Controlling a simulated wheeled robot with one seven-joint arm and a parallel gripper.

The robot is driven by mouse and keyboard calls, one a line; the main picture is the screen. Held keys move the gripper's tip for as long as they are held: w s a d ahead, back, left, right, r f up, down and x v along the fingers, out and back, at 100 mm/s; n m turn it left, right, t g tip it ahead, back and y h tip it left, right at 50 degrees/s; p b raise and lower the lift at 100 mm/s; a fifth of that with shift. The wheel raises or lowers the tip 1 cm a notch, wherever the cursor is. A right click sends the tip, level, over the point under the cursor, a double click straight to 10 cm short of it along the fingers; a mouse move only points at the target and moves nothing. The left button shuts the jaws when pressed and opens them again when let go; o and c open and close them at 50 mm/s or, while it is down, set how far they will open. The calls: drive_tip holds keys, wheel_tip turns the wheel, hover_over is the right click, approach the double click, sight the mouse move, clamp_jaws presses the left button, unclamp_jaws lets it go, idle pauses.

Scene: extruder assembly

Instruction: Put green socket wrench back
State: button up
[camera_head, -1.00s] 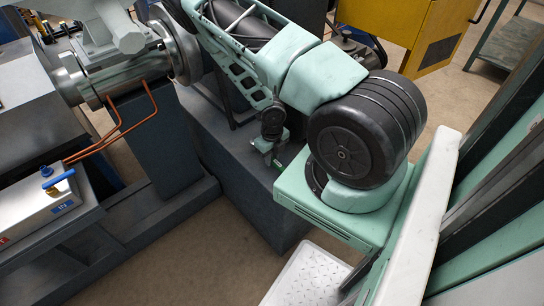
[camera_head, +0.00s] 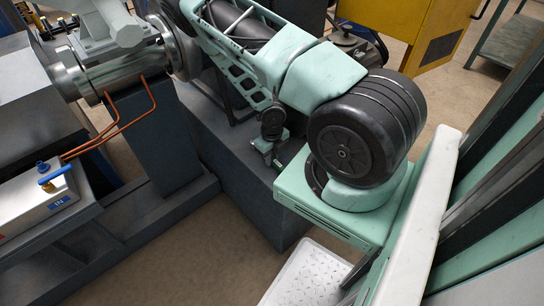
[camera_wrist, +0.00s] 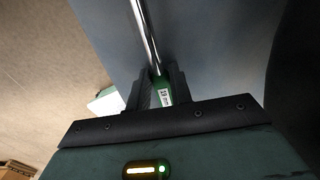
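In the wrist view, my gripper (camera_wrist: 161,88) is closed around the green handle (camera_wrist: 161,93) of the socket wrench, which has a white label with dark print. The wrench's shiny metal shaft (camera_wrist: 145,35) runs out from between the fingers toward the top of the picture. The far end of the wrench is cut off by the picture's edge. The place where the wrench belongs cannot be made out in either view.
The head view shows a metal cylinder (camera_head: 122,75) with copper pipes (camera_head: 125,125) at left and a box with a blue-handled valve (camera_head: 48,195) below it. A yellow cabinet (camera_head: 415,28) stands at the back. A grey-blue surface (camera_wrist: 215,50) fills much of the wrist view.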

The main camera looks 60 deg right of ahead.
drive_tip(key=o, duration=0.4)
drive_tip(key=shift+o, duration=0.2)
wheel_tip(320, 180, up, 17)
drive_tip(key=p, duration=0.4)
drive_tip(key=shift+r, duration=0.2)
drive_tip(key=w+a+r+m+t+p, duration=0.1)
drive_tip(key=w+a+r+m, duration=0.25)
drive_tip(key=a+r, duration=0.2)
drive_tip(key=w+a+r+m+t+h+p, duration=0.1)
drive_tip(key=w+a+r+m+p, duration=0.1)
drive_tip(key=a+r+m, duration=0.35)
drive_tip(key=w+a+r+m+t+p, duration=0.1)
drive_tip(key=w+a+r+m, duration=0.2)
drive_tip(key=a+r, duration=0.25)
drive_tip(key=s+a+r+m+g+p, duration=0.1)
drive_tip(key=s+a+r+m, duration=0.5)
drive_tip(key=s+a, duration=0.3)
drive_tip(key=s+a+r+m+g+y+p, duration=0.1)
drive_tip(key=s+a+r+m+g, duration=0.1)
drive_tip(key=s+a+r+m, duration=0.5)
drive_tip(key=s+a+r, duration=0.1)
drive_tip(key=s+a, duration=0.2)
drive_tip(key=a, duration=0.1)
drive_tip(key=shift+s+a+r+m+y+p, duration=0.25)
drive_tip(key=shift+s+r+m+y+p, duration=0.05)
drive_tip(key=shift+p, duration=0.1)
